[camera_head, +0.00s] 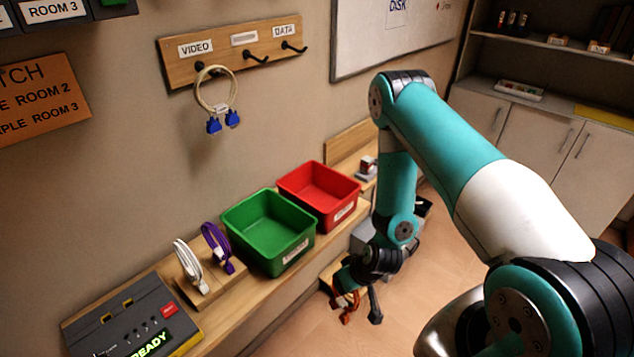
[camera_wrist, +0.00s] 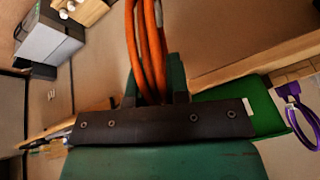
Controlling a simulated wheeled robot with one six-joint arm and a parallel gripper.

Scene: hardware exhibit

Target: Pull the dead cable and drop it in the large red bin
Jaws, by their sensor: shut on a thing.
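My gripper (camera_head: 358,292) is shut on a coiled orange cable (camera_head: 346,306), low and in front of the wooden ledge, to the right of the bins. In the wrist view the orange loops (camera_wrist: 147,45) run up from between the fingers of my gripper (camera_wrist: 154,92). The red bin (camera_head: 341,211) stands on the ledge up and left of my gripper, apart from it. Its visible inside looks empty. No mark showing whether the cable is dead can be read.
A green bin (camera_head: 278,262) stands left of the red bin. White (camera_head: 190,266) and purple (camera_head: 217,247) cables stand beside it, near a grey panel reading READY (camera_head: 135,325). A cable with blue plugs (camera_head: 217,100) hangs from the wall rack (camera_head: 180,72).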

